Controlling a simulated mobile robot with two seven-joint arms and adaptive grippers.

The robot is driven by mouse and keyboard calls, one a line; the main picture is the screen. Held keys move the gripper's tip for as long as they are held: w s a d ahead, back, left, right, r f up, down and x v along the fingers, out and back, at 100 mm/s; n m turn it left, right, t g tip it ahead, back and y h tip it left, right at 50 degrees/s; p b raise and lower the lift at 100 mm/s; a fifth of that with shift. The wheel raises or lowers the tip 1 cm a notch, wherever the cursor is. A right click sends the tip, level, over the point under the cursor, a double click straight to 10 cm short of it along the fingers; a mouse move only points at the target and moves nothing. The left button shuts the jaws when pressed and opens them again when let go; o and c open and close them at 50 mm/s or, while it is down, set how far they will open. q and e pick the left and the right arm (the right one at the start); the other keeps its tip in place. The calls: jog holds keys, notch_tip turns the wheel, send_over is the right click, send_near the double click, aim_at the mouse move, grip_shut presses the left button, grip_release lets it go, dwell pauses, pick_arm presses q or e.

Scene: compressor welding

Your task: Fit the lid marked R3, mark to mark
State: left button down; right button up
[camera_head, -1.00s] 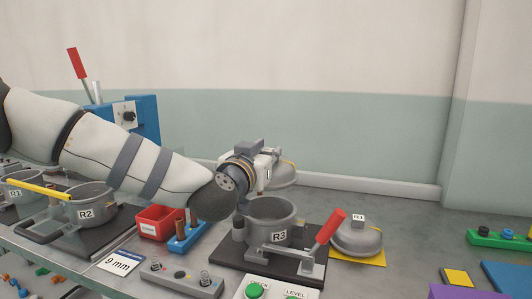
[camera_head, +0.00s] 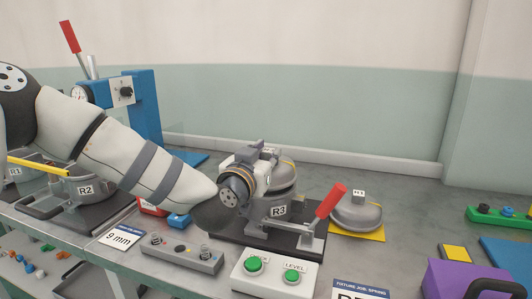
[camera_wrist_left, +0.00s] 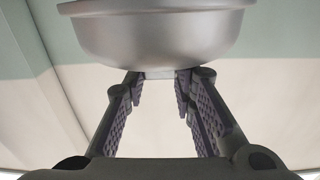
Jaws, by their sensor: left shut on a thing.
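My left gripper (camera_head: 268,153) is shut on a grey domed lid (camera_head: 284,177), seen partly behind my wrist. In the left wrist view the fingers (camera_wrist_left: 160,85) close on a small part under the lid's metal bowl shape (camera_wrist_left: 155,38). The lid is over the grey pot marked R3 (camera_head: 262,211), close to its rim; I cannot tell whether they touch. The lid's mark is hidden, so its line-up with the pot's cannot be seen. My right gripper is not in view.
Another domed lid (camera_head: 358,217) with a small tag sits on a yellow mat right of the pot. A red-handled clamp (camera_head: 329,203) stands at the pot's right front. The button box (camera_head: 275,272) is in front. Pot R2 (camera_head: 88,188) is at left.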

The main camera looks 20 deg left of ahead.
pick_arm(q)
jog(key=shift+f, duration=0.8)
jog(key=c, duration=1.2)
grip_release()
jog(key=shift+c, duration=0.2)
jog(key=s, duration=1.2)
jog(key=shift+a, duration=0.35)
